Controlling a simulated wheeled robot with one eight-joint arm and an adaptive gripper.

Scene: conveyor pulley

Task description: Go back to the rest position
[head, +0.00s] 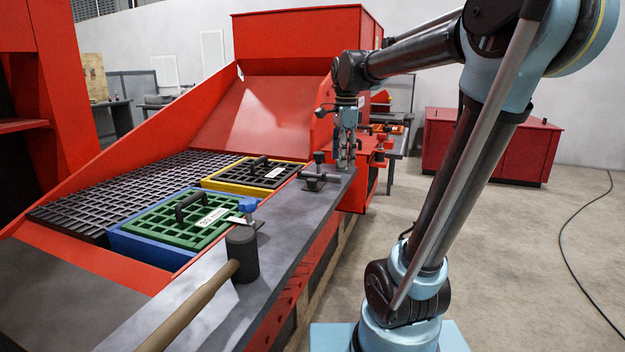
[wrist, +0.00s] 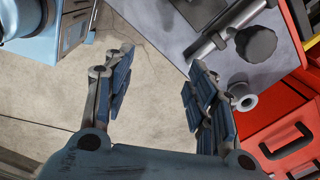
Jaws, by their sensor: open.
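My gripper (head: 345,150) hangs pointing down near the far end of the grey metal ledge (head: 300,222) in the head view. In the wrist view its two padded fingers stand wide apart, and nothing is between the fingertips (wrist: 157,80). Bare floor shows through the gap. A clamp with a black knob (wrist: 256,43) lies on the grey ledge to the right of the fingers in the wrist view. My arm reaches up and over from the right in the head view.
A green grate (head: 160,225) in a blue frame (head: 145,247) and a dark grate in a yellow frame (head: 235,187) sit left of the ledge. A black-headed mallet (head: 241,255) lies on the ledge. A red cabinet (head: 520,145) stands behind. Floor at right is mostly clear, with a cable.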

